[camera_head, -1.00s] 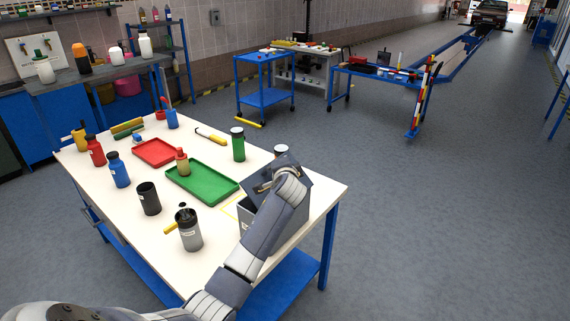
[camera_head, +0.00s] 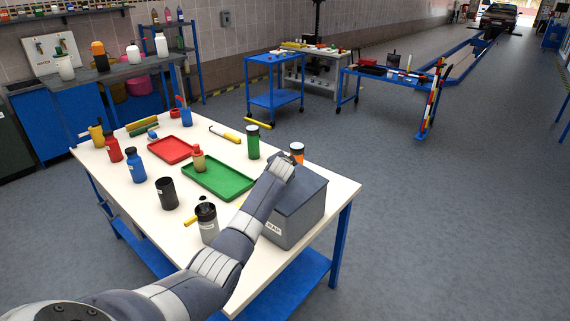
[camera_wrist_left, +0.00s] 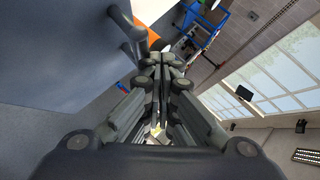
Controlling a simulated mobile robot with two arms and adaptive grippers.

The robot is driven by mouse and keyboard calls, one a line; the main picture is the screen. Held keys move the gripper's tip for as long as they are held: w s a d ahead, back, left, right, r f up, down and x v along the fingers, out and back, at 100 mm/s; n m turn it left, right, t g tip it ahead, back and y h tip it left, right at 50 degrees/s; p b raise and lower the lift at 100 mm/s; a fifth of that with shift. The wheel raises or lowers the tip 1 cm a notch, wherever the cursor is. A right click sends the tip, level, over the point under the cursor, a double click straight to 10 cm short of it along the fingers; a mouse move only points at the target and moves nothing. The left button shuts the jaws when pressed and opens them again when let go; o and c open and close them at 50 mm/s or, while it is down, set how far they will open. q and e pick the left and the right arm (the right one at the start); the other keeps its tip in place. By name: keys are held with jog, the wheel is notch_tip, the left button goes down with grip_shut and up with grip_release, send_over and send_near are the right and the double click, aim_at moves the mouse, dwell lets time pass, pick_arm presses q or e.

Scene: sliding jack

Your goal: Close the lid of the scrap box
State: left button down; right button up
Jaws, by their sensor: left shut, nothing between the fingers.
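The grey scrap box (camera_head: 290,222) stands on the near right corner of the white table. Its lid (camera_head: 303,190) lies flat across the top and looks closed; any small gap is too fine to tell. My left arm reaches over the box's left side, and its wrist hides part of the lid. In the left wrist view my left gripper (camera_wrist_left: 165,62) is shut and empty. A blue-grey surface with a dark handle (camera_wrist_left: 130,30), apparently the lid, is beside the fingers, and I cannot tell whether they touch it. My right gripper is not in view.
The white table (camera_head: 245,283) also bears a green tray (camera_head: 225,185), a red tray (camera_head: 168,149), a green bottle (camera_head: 253,143) and several other bottles. An orange jar (camera_head: 297,150) stands behind the box. Floor right of the table is clear.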

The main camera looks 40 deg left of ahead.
pick_arm(q)
jog(key=shift+a+f, duration=0.3)
jog(key=shift+f, duration=0.1)
jog(key=shift+a+f, duration=0.1)
dwell(0.3)
